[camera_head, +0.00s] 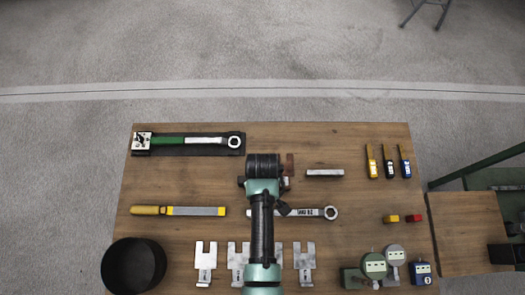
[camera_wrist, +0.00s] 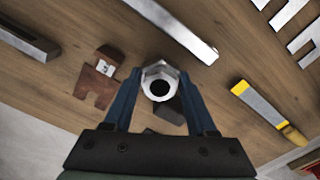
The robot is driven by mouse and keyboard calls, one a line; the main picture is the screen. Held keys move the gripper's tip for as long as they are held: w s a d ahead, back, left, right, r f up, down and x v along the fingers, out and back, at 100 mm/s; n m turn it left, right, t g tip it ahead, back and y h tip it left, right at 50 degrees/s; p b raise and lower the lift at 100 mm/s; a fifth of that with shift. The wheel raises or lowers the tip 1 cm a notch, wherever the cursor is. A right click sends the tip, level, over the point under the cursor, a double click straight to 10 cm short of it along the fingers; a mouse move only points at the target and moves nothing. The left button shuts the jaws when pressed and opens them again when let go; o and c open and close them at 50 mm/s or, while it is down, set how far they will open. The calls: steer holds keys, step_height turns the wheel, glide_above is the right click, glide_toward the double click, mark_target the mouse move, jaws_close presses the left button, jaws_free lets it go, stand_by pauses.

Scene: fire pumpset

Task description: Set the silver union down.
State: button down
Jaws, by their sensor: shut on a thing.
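The silver union (camera_wrist: 160,71) shows in the wrist view as a hexagonal ring with a dark round hole, its open end facing the camera. My gripper (camera_wrist: 158,88) has its two blue fingers shut on it, one on each side. A dark grey shape shows just below the union between the fingers; I cannot tell if it is a shadow or a part. The wooden table (camera_head: 290,138) lies beneath. The gap between union and table is hard to judge. In the head view my arm hides the union.
A brown block (camera_wrist: 98,80) stands left of my fingers in the wrist view. A ring wrench (camera_head: 330,213) lies close by, with a yellow-handled file (camera_head: 190,211) to the left. A silver bar (camera_head: 325,172) lies right. Bare wood shows around x 360 in the head view.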

steer(key=shift+c, duration=1)
jaws_free()
steer(key=shift+f, duration=0.15)
